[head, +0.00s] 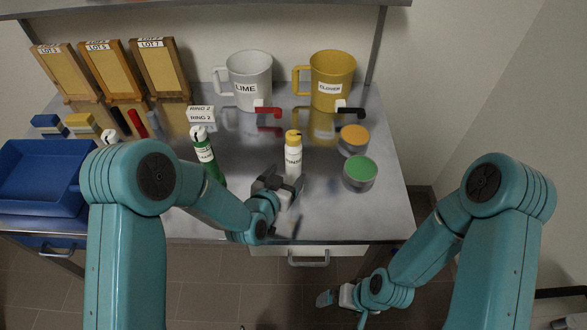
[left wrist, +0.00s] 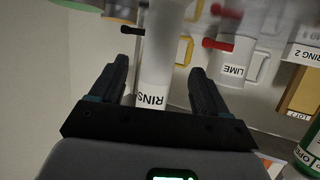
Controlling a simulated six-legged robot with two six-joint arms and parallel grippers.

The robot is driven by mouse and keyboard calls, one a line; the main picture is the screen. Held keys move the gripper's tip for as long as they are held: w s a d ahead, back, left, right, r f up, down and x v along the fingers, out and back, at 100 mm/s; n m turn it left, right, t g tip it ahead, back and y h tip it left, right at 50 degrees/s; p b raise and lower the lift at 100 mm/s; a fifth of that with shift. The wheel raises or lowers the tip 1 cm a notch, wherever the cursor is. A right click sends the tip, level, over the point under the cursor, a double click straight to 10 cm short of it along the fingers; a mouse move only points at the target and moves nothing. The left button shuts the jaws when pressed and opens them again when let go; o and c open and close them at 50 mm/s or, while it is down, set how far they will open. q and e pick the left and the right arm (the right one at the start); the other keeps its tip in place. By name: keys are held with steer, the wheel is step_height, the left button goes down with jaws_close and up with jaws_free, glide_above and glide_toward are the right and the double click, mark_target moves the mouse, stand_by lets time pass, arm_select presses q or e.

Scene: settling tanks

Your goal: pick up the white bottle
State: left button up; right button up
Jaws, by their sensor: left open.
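The white bottle (head: 293,158) with a yellow cap stands upright on the grey bench. My left gripper (head: 278,184) is open at the bottle's near side, low by its base. In the left wrist view, the bottle (left wrist: 153,88), with a label starting "RINS", shows between the two spread fingers of the left gripper (left wrist: 163,66). I cannot tell whether either finger touches it. My right gripper (head: 327,298) hangs low in front of the bench, away from the bottle; its jaw opening is unclear.
A green bottle (head: 207,158) stands left of the white one. Tins with orange (head: 354,145) and green (head: 360,175) tops stand to the right. A white LIME jug (head: 246,82) and a yellow jug (head: 332,80) stand behind. A blue tray (head: 40,180) is far left.

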mark_target(290, 173)
arm_select(q)
steer(key=x, duration=0.5)
steer(key=shift+w+d+f, duration=0.25)
steer(key=shift+f, duration=0.05)
steer(key=shift+s+r, duration=0.1)
steer(key=shift+s, duration=0.1)
steer(key=shift+a, duration=0.1)
steer(key=c, duration=1.3)
